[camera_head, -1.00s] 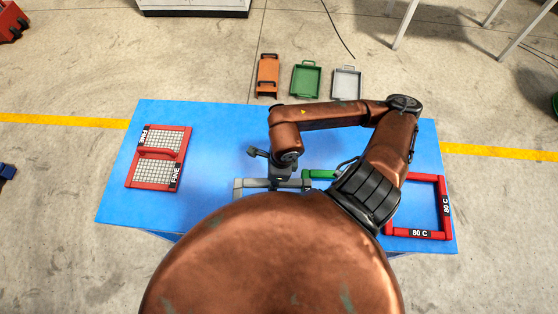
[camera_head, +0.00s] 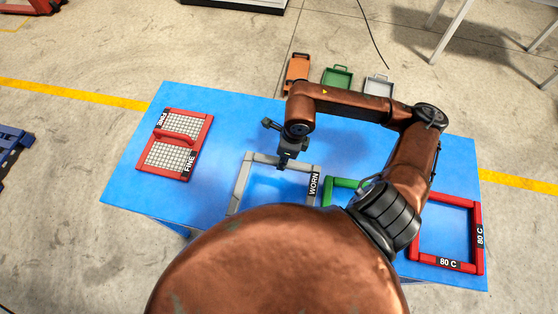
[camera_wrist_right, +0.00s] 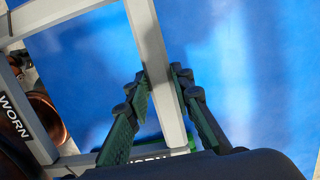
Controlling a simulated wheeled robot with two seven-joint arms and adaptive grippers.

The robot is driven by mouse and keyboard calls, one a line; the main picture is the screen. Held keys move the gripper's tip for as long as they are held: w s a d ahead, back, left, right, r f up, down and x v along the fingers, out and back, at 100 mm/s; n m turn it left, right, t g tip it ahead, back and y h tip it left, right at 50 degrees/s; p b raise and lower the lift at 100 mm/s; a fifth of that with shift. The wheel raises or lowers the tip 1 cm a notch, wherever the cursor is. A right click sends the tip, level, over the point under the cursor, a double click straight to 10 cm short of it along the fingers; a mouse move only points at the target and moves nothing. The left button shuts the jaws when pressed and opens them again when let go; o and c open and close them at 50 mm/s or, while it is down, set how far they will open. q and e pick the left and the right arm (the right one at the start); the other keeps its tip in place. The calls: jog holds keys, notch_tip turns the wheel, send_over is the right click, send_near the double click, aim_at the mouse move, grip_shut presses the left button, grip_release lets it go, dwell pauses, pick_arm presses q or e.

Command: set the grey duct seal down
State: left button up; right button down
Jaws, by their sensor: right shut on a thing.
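The grey duct seal is a square grey frame (camera_head: 242,182) marked WORN, over the blue table in the head view. Its near part is hidden behind my own body. My right gripper (camera_head: 284,164) is shut on the seal's far bar. In the right wrist view the two dark green fingers (camera_wrist_right: 163,84) press on either side of a grey bar (camera_wrist_right: 148,40). I cannot tell whether the seal touches the table or hangs just above it. My left gripper is not in view.
On the blue table (camera_head: 220,110), a red mesh panel (camera_head: 206,150) marked FINE lies left. A red frame (camera_head: 476,240) marked 80 C lies right. A green frame (camera_head: 345,183) is partly hidden beneath my arm. Orange (camera_head: 297,75), green (camera_head: 337,78) and grey (camera_head: 379,86) trays stand beyond the table.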

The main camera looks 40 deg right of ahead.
jog(key=w+f, duration=0.1)
jog(key=f, duration=0.1)
jog(key=w+d+f, duration=0.1)
jog(key=w+f, duration=0.1)
jog(key=shift+w+f, duration=0.1)
jog(key=shift+f, duration=0.2)
jog(key=shift+w+d+f, duration=0.1)
jog(key=shift+f, duration=0.85)
jog(key=shift+w+d+f, duration=0.1)
jog(key=shift+f, duration=0.8)
jog(key=c, duration=1.7)
grip_release()
jog(key=r, duration=0.4)
jog(key=s+r, duration=0.1)
jog(key=r, duration=0.3)
jog(key=d+r, duration=0.1)
jog(key=r, duration=0.3)
jog(key=shift+s, duration=0.15)
